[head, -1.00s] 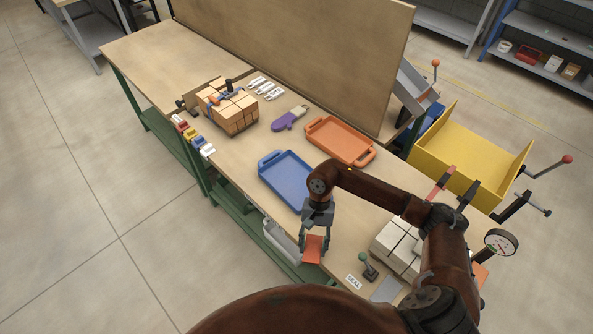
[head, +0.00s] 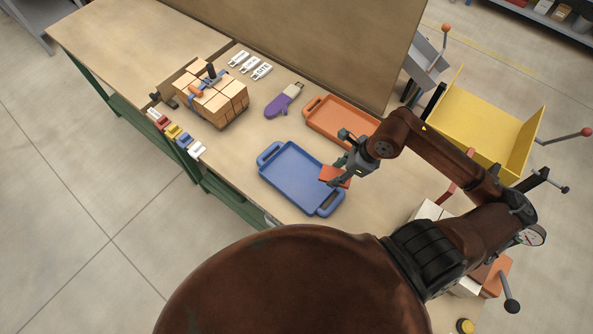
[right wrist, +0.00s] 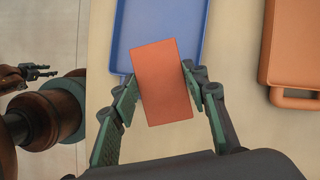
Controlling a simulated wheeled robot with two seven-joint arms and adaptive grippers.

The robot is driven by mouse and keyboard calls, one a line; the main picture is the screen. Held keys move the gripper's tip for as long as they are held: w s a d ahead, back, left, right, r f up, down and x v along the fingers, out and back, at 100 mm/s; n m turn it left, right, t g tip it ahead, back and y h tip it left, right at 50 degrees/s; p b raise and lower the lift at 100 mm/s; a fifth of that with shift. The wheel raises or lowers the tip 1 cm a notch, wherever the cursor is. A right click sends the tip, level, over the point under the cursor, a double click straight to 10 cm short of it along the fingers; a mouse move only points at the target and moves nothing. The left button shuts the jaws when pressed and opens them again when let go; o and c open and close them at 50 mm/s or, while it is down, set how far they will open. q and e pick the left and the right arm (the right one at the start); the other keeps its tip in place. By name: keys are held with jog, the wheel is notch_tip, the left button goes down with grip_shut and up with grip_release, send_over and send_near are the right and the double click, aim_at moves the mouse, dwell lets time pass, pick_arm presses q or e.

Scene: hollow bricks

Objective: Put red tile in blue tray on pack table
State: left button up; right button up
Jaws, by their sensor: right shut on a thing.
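The red tile (head: 335,177) is an orange-red rectangular slab. My right gripper (head: 345,165) is shut on it and holds it over the right edge of the blue tray (head: 292,172). In the right wrist view the tile (right wrist: 161,82) sits between the two fingers of the gripper (right wrist: 160,90), with part of the blue tray (right wrist: 130,40) beyond it. The blue tray has two handles, looks empty, and lies on the pack table (head: 235,165). My left gripper is not in the head view; an arm and gripper (right wrist: 35,73) show at the left of the right wrist view.
An orange tray (head: 340,122) lies just behind the blue tray. A strapped stack of bricks (head: 217,103), a purple mitt (head: 281,103) and white labels (head: 250,66) are farther left. A tall board (head: 320,40) backs the table. A yellow bin (head: 480,125) stands at right.

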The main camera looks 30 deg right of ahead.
jog(key=w+a+f+p, duration=0.1)
jog(key=w+a+f, duration=0.25)
jog(key=w, duration=0.25)
send_near(296, 177)
jog(key=shift+w+a+f, duration=0.35)
jog(key=shift+a+f, duration=0.2)
jog(key=shift+f, duration=0.05)
jog(key=shift+w+a+f+p, duration=0.2)
jog(key=shift+w+f+p, duration=0.15)
jog(key=shift+f, duration=0.15)
notch_tip(296, 177, down, 3)
jog(key=shift+w+a+f, duration=0.1)
jog(key=shift+w+a, duration=0.05)
pick_arm(q)
jog(key=shift+w+r, duration=0.2)
jog(key=shift+r, duration=0.4)
jog(key=shift+w+r, duration=0.15)
jog(key=shift+r, duration=0.4)
pick_arm(e)
jog(key=shift+f, duration=0.2)
jog(key=shift+f, duration=0.2)
jog(key=o, duration=1.3)
jog(key=shift+r, duration=0.1)
jog(key=shift+c, duration=0.2)
pick_arm(q)
jog(key=shift+f, duration=0.1)
